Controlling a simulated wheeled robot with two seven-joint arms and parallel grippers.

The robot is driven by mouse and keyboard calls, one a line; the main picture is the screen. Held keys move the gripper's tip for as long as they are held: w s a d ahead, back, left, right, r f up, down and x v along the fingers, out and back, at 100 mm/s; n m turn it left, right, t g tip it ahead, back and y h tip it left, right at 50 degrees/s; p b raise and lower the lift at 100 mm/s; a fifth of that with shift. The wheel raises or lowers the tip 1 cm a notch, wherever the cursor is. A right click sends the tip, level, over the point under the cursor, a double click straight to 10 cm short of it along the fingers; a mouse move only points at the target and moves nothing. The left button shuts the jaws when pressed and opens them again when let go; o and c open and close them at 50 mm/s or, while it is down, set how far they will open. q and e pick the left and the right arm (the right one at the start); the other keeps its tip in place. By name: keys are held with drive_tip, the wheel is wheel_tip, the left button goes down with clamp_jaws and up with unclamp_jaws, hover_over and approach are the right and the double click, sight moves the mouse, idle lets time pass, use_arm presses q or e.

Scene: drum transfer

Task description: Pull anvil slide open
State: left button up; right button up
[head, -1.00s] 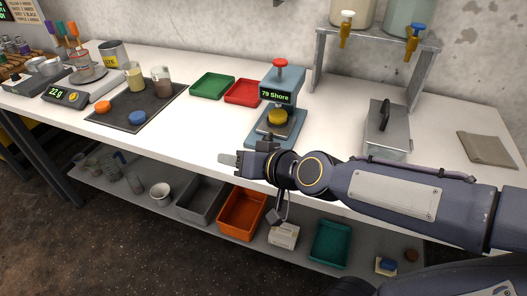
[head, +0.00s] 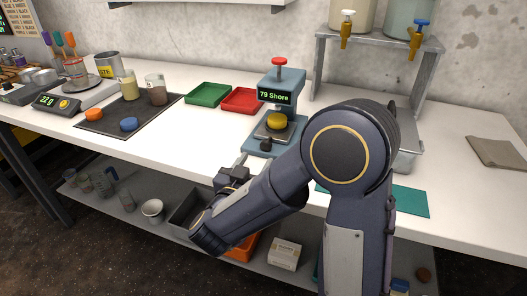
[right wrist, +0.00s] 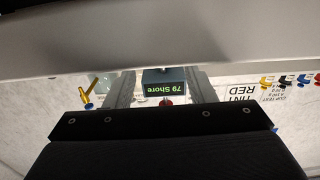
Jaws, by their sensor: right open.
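The hardness tester (head: 281,88) stands on the bench, with a red knob on top and a display reading 79 Shore. A yellow puck (head: 277,121) sits on its anvil slide, which has a dark knob (head: 266,146) at the front. My right gripper (head: 240,162) is open and empty, low by the bench's front edge, in front and to the left of the dark knob, apart from it. In the right wrist view the tester's display (right wrist: 164,86) shows upside down between the two fingers (right wrist: 160,92). The slide is not clear there. My left gripper is not in view.
A red tray (head: 242,101) and a green tray (head: 207,94) lie left of the tester. A grey metal stand (head: 425,70) with dispensers stands behind. My right arm covers much of the grey box (head: 409,150). A teal mat (head: 405,201) lies at the front edge.

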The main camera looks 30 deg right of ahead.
sight(265, 147)
drive_tip(key=x, duration=0.6)
drive_tip(key=shift+w+d, duration=0.15)
drive_tip(key=shift+d, duration=0.05)
clamp_jaws()
drive_tip(key=shift+a, duration=0.1)
